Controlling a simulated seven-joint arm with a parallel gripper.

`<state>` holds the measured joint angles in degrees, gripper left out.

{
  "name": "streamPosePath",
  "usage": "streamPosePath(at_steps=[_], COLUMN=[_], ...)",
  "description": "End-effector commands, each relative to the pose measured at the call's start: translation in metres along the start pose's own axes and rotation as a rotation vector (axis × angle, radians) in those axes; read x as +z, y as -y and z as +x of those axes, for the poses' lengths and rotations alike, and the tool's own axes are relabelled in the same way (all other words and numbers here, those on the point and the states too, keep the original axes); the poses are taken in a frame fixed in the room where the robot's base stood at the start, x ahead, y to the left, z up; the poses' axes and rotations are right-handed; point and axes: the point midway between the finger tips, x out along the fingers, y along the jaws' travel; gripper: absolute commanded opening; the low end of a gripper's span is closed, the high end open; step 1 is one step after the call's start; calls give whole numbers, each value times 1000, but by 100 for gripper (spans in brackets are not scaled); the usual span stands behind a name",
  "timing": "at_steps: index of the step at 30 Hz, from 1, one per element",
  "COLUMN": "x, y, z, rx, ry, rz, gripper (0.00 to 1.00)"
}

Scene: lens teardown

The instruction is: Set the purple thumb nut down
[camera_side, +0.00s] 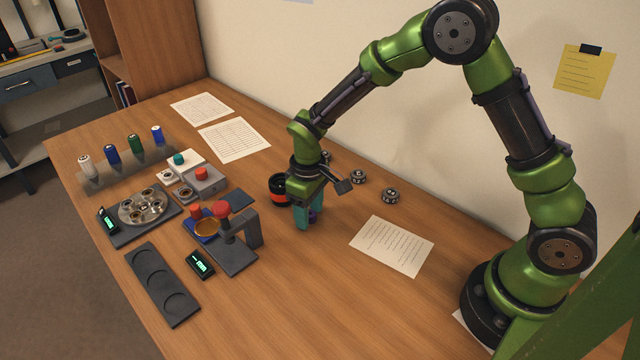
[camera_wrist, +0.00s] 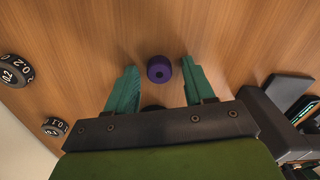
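The purple thumb nut (camera_wrist: 159,70) is a short round knob with a dark hole in its end. In the wrist view it appears between the tips of my gripper's two teal fingers (camera_wrist: 159,65), with a clear gap on both sides. The fingers are spread open and neither touches it. In the side view my gripper (camera_side: 307,216) points down low over the table, and a bit of the purple nut (camera_side: 314,217) shows beside the fingers, mostly hidden. It appears to stand on the wood. A dark patch below it in the wrist view is unclear.
A black barrel with an orange band (camera_side: 279,188) stands just left of my gripper. Black numbered weights (camera_side: 391,195) (camera_wrist: 16,70) stand behind and right. A red-knobbed press (camera_side: 228,238) is at front left.

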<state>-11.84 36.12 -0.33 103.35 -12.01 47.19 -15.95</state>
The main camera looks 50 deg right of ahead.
Motion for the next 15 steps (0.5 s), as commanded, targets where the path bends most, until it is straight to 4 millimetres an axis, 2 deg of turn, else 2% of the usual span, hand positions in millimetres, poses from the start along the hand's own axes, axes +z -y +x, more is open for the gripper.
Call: streamPosePath(at_steps=[5,8,15], x=[0,-1,-1], y=[0,0,0], z=[-3,-13,-62], rx=[0,1,0], ry=[-1,-5,-7], rz=[0,-1,0], gripper=[53,53,53])
